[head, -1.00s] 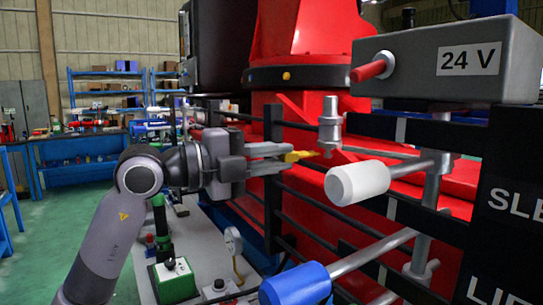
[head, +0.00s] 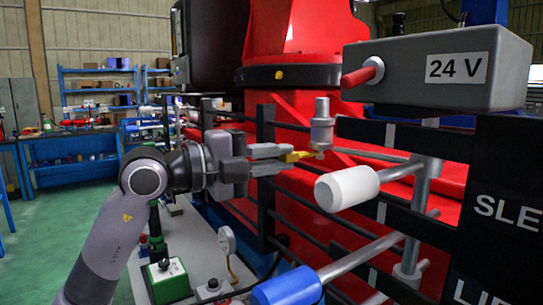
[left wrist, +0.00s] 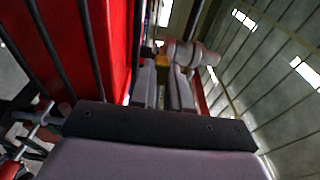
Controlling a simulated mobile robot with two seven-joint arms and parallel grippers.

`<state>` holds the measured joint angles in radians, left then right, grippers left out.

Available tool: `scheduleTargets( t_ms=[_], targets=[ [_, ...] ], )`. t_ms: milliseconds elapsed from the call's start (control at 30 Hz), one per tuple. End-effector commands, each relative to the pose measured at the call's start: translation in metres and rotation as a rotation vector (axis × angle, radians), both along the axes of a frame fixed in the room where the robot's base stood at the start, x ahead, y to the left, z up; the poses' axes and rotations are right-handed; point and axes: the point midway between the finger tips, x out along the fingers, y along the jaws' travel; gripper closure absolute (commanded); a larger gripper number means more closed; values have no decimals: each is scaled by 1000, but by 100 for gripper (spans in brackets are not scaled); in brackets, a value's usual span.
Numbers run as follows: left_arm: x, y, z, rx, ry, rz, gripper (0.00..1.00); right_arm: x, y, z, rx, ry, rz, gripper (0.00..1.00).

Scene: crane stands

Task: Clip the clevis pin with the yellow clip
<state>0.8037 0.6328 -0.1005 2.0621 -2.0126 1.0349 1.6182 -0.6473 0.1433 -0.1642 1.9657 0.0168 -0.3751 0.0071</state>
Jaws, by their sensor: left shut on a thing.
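My left gripper (head: 286,157) is shut on the yellow clip (head: 299,155), which sticks out to the right from the fingertips. In the left wrist view the yellow clip (left wrist: 162,61) shows small between the fingertips, and the pale pin (left wrist: 192,56) lies just beyond to the right. My right gripper is not in view.
A white-ended lever (head: 347,189) and a blue-ended lever (head: 287,289) reach out at the right. A grey 24 V box (head: 430,85) with a red knob is above them.

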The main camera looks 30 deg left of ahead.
Motion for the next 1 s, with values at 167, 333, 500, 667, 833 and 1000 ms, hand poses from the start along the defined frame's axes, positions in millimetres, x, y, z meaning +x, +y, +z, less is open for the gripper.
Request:
scheduleTargets(
  t_ms=[167,333,500,667,833,1000],
  targets=[
    [3,-3,0,0,1,-1,100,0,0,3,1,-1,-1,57],
    [6,-5,0,0,1,-1,100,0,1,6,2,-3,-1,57],
    [9,-7,1,0,0,0,100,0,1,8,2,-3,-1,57],
    [12,-10,1,0,0,-1,100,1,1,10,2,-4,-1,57],
    [14,-11,0,0,0,-1,75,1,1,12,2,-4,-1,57],
    [14,-11,0,0,0,-1,54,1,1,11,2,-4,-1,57]
  ],
)
